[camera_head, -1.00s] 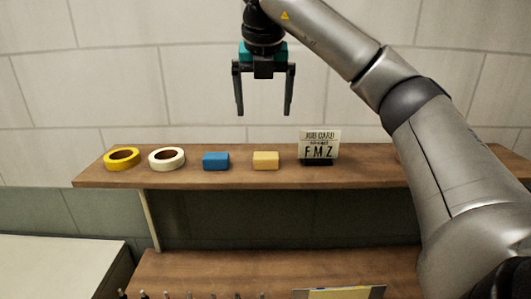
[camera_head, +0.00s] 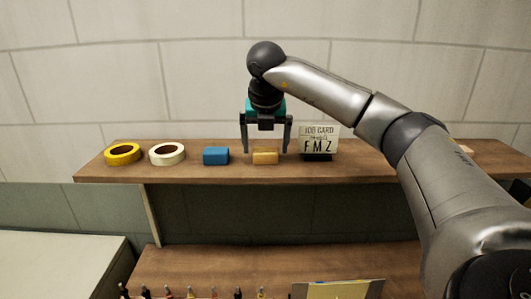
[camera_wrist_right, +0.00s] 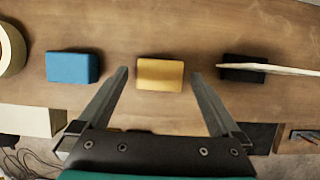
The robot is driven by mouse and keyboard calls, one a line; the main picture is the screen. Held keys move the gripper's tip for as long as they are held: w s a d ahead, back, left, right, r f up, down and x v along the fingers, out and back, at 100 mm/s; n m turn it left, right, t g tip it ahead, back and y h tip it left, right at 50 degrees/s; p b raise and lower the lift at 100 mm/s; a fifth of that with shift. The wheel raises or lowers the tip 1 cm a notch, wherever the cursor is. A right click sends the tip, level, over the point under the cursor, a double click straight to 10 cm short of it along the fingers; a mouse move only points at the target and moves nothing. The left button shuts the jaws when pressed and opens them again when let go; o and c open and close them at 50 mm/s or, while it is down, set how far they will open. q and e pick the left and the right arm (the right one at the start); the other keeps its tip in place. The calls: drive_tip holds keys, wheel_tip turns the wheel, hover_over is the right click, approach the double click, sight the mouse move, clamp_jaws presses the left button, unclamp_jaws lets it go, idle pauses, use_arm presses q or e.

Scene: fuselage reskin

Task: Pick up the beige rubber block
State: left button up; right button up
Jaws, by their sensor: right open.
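The beige rubber block (camera_head: 265,158) lies on the wooden shelf, between a blue block and the job card. It also shows in the right wrist view (camera_wrist_right: 160,74), between and just beyond the fingertips. My right gripper (camera_head: 266,150) is open and points down over the beige block, with a finger on either side of it. In the right wrist view there is a gap between each finger (camera_wrist_right: 160,80) and the block. My left gripper is not in view.
The blue block (camera_head: 216,156) is close on the left. The job card (camera_head: 319,142) in its black stand is close on the right. A white tape roll (camera_head: 167,154) and a yellow tape roll (camera_head: 122,154) lie further left on the shelf (camera_head: 200,175).

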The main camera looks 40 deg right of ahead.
sight(266, 150)
drive_tip(key=shift+x, duration=1.05)
drive_tip(key=c, duration=1.3)
drive_tip(key=shift+r, duration=0.1)
wheel_tip(266, 150, up, 20)
drive_tip(key=shift+f+p, duration=0.1)
drive_tip(key=shift+p, duration=0.45)
drive_tip(key=o, duration=0.8)
drive_tip(key=c, duration=0.6)
